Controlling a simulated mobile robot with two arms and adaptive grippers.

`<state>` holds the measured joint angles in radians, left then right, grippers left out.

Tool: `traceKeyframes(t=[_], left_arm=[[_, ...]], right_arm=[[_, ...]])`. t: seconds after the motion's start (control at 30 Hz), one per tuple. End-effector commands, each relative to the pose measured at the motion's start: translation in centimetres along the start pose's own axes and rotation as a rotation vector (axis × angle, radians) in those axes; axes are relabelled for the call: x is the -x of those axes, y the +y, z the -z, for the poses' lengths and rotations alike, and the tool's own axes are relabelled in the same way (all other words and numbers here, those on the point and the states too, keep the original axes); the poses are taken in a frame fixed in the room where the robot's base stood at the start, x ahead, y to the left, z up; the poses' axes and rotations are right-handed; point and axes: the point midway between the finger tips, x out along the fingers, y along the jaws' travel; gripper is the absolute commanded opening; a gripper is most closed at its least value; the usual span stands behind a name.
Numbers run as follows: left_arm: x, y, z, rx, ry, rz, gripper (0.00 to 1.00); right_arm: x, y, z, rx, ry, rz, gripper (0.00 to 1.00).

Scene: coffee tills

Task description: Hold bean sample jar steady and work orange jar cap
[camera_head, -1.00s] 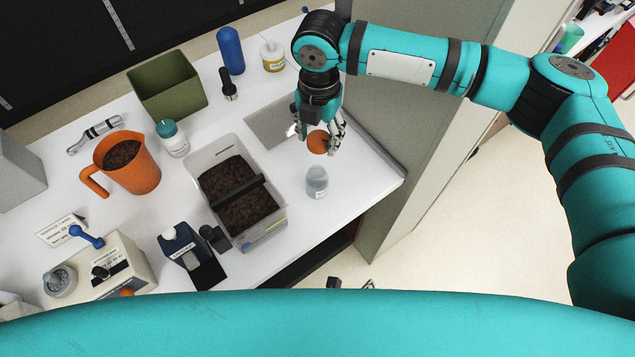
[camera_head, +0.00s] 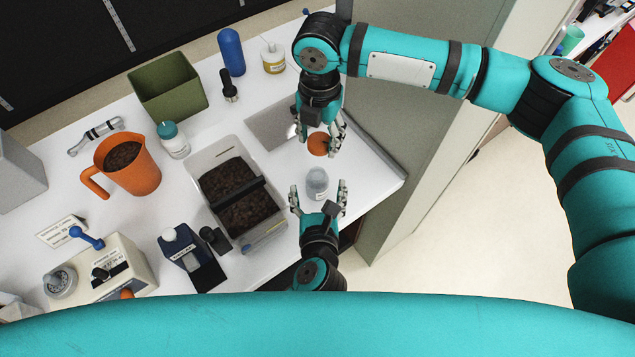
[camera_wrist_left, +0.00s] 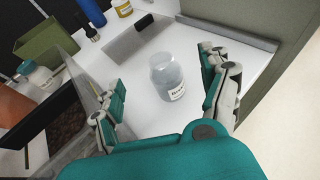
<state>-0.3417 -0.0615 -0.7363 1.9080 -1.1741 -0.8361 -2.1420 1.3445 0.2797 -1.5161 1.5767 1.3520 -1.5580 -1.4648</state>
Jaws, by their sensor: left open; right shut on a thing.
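The bean sample jar (camera_head: 317,182) stands upright and uncapped on the white counter near its right end. It is clear grey with a label, which also shows in the left wrist view (camera_wrist_left: 167,78). My left gripper (camera_head: 319,190) is open, with its fingers on either side of the jar and a gap to each; in the left wrist view (camera_wrist_left: 160,100) the jar stands ahead between the fingers. My right gripper (camera_head: 322,140) is shut on the orange jar cap (camera_head: 318,144) and holds it above and behind the jar.
A clear bin of dark beans (camera_head: 272,229) stands just left of the jar. An orange jug (camera_head: 146,174), a green box (camera_head: 166,88) and a blue bottle (camera_head: 231,52) are farther left. The counter's edge (camera_head: 392,187) is close on the right.

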Motion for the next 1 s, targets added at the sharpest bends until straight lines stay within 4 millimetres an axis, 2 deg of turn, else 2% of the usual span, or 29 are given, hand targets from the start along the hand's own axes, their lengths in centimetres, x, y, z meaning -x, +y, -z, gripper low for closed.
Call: traceKeyframes(t=[0.03,0.27,0.4,0.6,0.8,1.0], left_arm=[[-0.4,0.0,1.1,-0.005,0.003,-0.002,0.79],[-2.2,0.0,5.3,-0.003,0.003,0.001,0.79],[-5.2,-0.1,4.8,0.002,-0.001,0.000,0.79],[-8.1,0.0,4.8,0.001,0.001,0.000,0.79],[-9.4,-0.1,4.8,0.003,0.001,0.002,0.79],[-9.5,-0.1,4.9,0.003,0.002,0.002,0.79]], right_arm=[[0.0,0.0,0.0,0.000,0.000,0.000,0.19],[0.0,0.0,0.0,0.000,0.000,0.000,0.19],[0.0,0.0,0.0,0.000,0.000,0.000,0.19],[0.0,0.0,0.0,0.000,0.000,0.000,0.19],[0.0,0.0,0.0,0.000,0.000,0.000,0.19],[0.0,0.0,0.0,0.000,0.000,0.000,0.19]])
